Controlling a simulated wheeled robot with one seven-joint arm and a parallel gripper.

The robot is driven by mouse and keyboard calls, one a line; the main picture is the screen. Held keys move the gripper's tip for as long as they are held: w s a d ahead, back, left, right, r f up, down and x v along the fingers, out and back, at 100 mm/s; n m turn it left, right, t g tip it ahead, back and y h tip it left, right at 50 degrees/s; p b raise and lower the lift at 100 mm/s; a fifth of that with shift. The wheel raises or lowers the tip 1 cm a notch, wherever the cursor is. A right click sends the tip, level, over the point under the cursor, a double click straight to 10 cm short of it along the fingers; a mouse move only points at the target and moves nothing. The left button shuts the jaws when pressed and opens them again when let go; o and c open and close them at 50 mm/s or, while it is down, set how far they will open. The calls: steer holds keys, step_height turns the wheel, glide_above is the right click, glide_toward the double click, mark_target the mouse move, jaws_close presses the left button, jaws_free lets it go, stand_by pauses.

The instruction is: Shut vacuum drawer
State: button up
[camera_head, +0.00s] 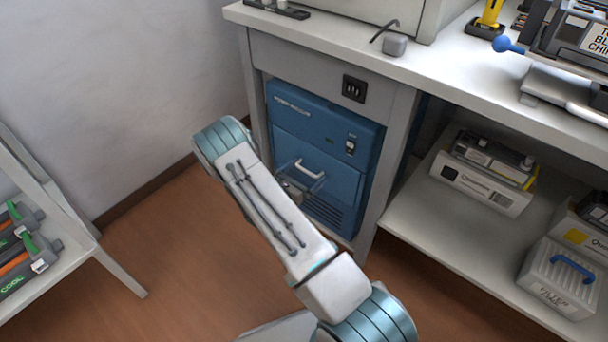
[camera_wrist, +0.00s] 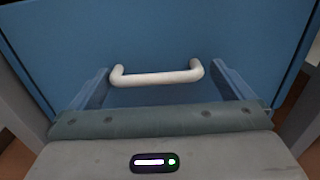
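The blue vacuum unit (camera_head: 322,112) stands in the bay under the workbench. Its drawer front (camera_head: 338,188) has a white bar handle (camera_head: 311,169) and sits in the lower part. In the head view the front looks near flush; I cannot tell if a small gap is left. In the wrist view the blue drawer front (camera_wrist: 150,30) fills the view, with the handle (camera_wrist: 157,77) crossing the middle. My gripper (camera_wrist: 160,66) is open, its two fingers apart near either end of the handle, holding nothing. Contact with the front cannot be judged. My arm hides most of the gripper in the head view.
The workbench (camera_head: 440,62) overhangs the unit, with a leg at its right. A lower shelf (camera_head: 420,222) right of it holds cartridges and boxes. A rack (camera_head: 70,245) with cartridges stands at left. Wooden floor (camera_head: 160,245) is open between rack and bench.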

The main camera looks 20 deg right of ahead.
steer(key=p+v, duration=0.3)
steer(key=v, duration=1.1)
steer(key=shift+w, duration=0.15)
steer(key=shift+c, duration=0.3)
